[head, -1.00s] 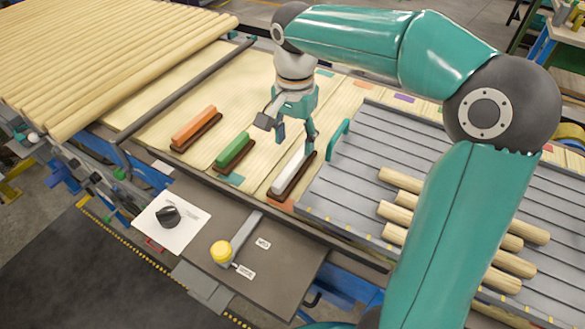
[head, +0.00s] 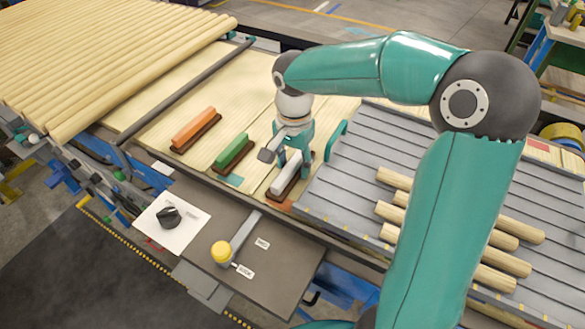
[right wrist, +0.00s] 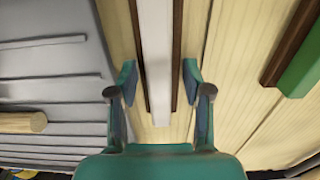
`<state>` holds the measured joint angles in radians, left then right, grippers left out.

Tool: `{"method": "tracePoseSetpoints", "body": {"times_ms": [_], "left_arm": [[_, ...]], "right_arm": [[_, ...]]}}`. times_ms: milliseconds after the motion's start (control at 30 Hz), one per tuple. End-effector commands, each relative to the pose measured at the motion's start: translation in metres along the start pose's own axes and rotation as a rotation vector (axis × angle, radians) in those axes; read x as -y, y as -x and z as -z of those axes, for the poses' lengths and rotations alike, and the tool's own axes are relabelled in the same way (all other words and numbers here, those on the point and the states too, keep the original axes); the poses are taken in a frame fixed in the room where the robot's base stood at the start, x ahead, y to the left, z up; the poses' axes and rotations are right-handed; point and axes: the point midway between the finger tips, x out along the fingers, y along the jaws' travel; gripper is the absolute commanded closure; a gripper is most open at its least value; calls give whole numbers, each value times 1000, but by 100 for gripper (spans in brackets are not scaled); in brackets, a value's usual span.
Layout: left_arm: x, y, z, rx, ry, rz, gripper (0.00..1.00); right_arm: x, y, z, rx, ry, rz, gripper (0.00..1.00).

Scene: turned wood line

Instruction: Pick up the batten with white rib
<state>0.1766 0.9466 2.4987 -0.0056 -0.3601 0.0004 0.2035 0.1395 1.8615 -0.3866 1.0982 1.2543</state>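The batten with white rib (head: 286,181), a pale rib on a dark brown base, lies on the light wood boards left of the grey slatted tray. My right gripper (head: 294,164) is over its far part, which it partly hides. In the right wrist view the gripper (right wrist: 160,82) is open, with one finger on each side of the white rib (right wrist: 155,50). Gaps show between the fingers and the batten. The depth of the fingertips against the rib is hard to tell. My left gripper is not in view.
A green-ribbed batten (head: 232,149) and an orange-ribbed batten (head: 194,128) lie to the left. The grey slatted tray (head: 350,170) with several round wood pieces is close on the right. A panel with a yellow knob (head: 221,251) is in front.

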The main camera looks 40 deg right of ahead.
Motion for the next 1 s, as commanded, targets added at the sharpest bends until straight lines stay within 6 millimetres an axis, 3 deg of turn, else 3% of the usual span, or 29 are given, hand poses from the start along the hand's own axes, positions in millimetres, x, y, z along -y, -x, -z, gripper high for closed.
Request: {"method": "tracePoseSetpoints", "body": {"times_ms": [33, 200, 667, 867, 1000], "left_arm": [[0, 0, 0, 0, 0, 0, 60], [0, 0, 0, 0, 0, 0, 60], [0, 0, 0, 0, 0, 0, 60], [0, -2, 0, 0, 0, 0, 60], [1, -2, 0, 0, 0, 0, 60]], "right_arm": [[0, 0, 0, 0, 0, 0, 64], [0, 0, 0, 0, 0, 0, 92], [0, 9, 0, -1, 0, 2, 93], [1, 36, 0, -2, 0, 5, 93], [1, 69, 0, -2, 0, 7, 93]]}}
